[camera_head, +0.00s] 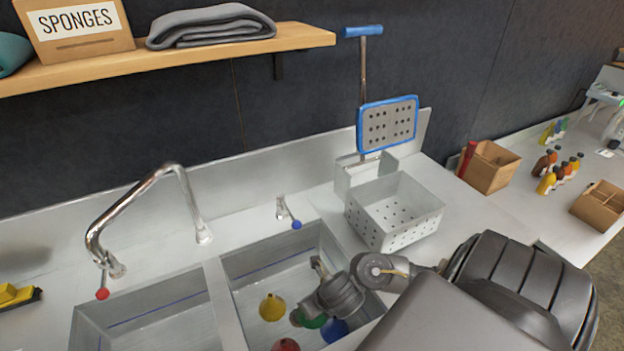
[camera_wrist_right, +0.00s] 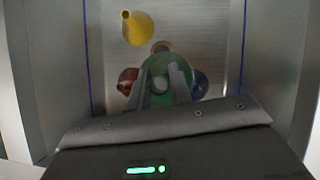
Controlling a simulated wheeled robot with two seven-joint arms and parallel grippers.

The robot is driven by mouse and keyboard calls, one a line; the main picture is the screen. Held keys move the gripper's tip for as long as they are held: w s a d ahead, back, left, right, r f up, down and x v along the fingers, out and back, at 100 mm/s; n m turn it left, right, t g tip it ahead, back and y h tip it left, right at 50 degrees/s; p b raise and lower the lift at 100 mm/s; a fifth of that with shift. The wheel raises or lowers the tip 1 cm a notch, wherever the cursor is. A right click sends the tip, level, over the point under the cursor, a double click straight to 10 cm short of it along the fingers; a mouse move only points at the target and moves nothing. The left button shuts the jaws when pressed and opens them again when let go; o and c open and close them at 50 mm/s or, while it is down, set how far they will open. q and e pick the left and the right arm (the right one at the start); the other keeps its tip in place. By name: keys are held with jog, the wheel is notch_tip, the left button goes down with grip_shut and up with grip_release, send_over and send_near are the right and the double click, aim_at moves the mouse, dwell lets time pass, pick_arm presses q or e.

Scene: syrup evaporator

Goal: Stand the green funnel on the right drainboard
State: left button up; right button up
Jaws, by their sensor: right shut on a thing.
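The green funnel (camera_head: 308,320) is low in the right basin (camera_head: 265,262), partly hidden by my right arm. In the right wrist view the green funnel (camera_wrist_right: 160,98) lies between the two fingers of my right gripper (camera_wrist_right: 162,76), which is shut on it. Whether it touches the basin floor I cannot tell. The right drainboard (camera_head: 463,208) is the flat steel top right of the basin. My left gripper is not in view.
A yellow funnel (camera_head: 272,307), a red funnel (camera_head: 286,345) and a blue funnel (camera_head: 334,330) are close around it in the basin. A perforated basket (camera_head: 392,215) stands on the right drainboard near the basin. The drainboard right of the basket looks clear.

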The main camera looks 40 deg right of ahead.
jog(key=shift+w+a+r, duration=0.1)
jog(key=shift+w+a, duration=0.15)
jog(key=shift+w, duration=0.05)
jog(key=w+a+r+n+g+y, duration=0.2)
jog(key=a+r+n+g+y, duration=0.15)
jog(key=a+n, duration=0.4)
jog(key=w+a+r+n+g+y, duration=0.2)
jog(key=a+r+n+y, duration=0.15)
jog(key=n, duration=0.75)
jog(key=w+d+r+n+g+h+b, duration=0.1)
jog(key=w+d+r+n+g+b, duration=0.1)
jog(key=r+n, duration=0.6)
jog(key=shift+w+r+g+h+b, duration=0.4)
jog(key=shift+w+r+g+b, duration=0.2)
jog(key=shift+r+g+b, duration=0.9)
